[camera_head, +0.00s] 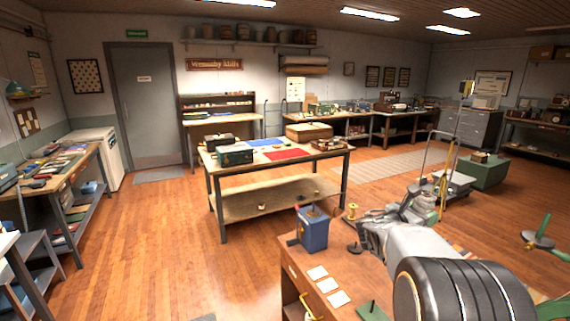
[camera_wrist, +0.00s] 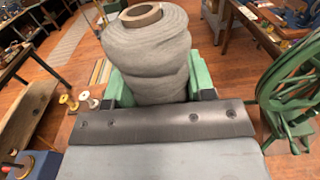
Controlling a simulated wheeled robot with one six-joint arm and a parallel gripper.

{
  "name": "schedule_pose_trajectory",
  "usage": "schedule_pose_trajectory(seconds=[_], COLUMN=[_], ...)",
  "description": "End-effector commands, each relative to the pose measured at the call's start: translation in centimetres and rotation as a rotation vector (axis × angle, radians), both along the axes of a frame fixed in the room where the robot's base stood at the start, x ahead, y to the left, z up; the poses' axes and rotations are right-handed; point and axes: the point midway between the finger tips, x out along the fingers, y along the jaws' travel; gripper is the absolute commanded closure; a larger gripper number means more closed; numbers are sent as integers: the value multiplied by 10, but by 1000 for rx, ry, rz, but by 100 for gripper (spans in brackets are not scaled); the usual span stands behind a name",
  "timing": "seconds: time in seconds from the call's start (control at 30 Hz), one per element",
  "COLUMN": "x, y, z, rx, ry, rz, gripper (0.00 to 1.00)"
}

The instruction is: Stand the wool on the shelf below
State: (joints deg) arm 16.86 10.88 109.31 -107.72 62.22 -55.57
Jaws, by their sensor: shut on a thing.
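The wool is a fat grey roll (camera_wrist: 148,62) wound on a brown cardboard tube. In the wrist view it sits between the green fingers of my gripper (camera_wrist: 157,82), which is shut on it, with the tube's open end uppermost. In the head view my gripper (camera_head: 424,208) is above and beyond the brown wooden bench at the front; the wool is hard to make out there. The bench has an open space (camera_head: 291,294) under its top, at its left side. The middle table also has a low shelf (camera_head: 262,198).
A blue box (camera_head: 315,230) and a yellow spool (camera_head: 352,212) stand on the front bench. White cards (camera_head: 327,284) lie there too. A green wheel (camera_wrist: 292,95) is close on the right in the wrist view. Open floor (camera_head: 150,240) lies left of the middle table.

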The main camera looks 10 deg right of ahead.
Motion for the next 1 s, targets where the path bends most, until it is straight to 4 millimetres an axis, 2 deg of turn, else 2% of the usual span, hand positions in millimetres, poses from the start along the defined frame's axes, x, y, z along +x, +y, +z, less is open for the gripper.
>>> schedule_pose_trajectory(seconds=[0.03, 0.2, 0.4, 0.5, 0.6, 0.7, 0.83, 1.0], x=[12, 38, 39, 33, 26, 20, 14, 11], y=[25, 106, 192, 226, 251, 269, 282, 287], z=[-20, -81, -140, -163, -179, -191, -199, -202], rx=[1, 2, 4, 3, 3, 3, 2, 2], ry=[11, 12, 10, 8, 5, 1, -1, -3], rz=[81, 360, 658, 775, 868, 932, 980, 999], gripper=[73, 73, 73, 73, 73, 73, 73, 73])
